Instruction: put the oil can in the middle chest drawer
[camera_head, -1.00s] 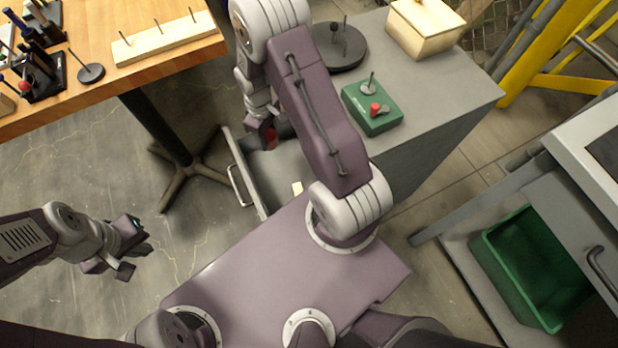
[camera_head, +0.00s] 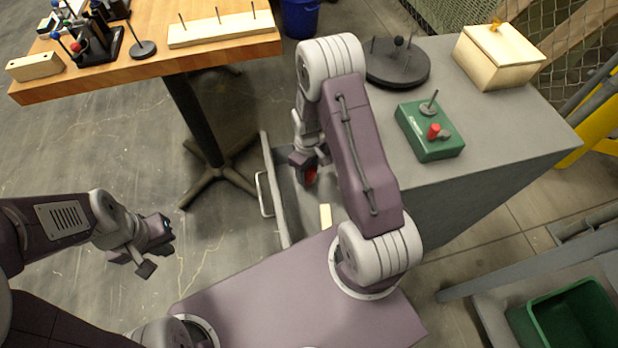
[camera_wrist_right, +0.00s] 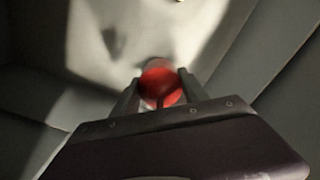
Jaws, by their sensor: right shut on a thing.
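The red oil can (camera_head: 311,175) is at my right gripper (camera_head: 308,164), inside the open drawer (camera_head: 284,222) of the grey chest (camera_head: 478,190). In the right wrist view the oil can (camera_wrist_right: 160,84) sits between the two fingers of my right gripper (camera_wrist_right: 159,92), which is shut on it. Grey drawer walls and floor surround it there. Whether the can touches the drawer floor I cannot tell. My left gripper (camera_head: 154,252) is empty over the floor at the left, its fingers apart.
A small pale block (camera_head: 325,216) lies in the drawer. On the chest top are a green box with a red knob (camera_head: 430,132), a dark round stand (camera_head: 398,66) and a wooden box (camera_head: 497,58). A wooden table (camera_head: 120,72) stands at the left, a green bin (camera_head: 570,322) at lower right.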

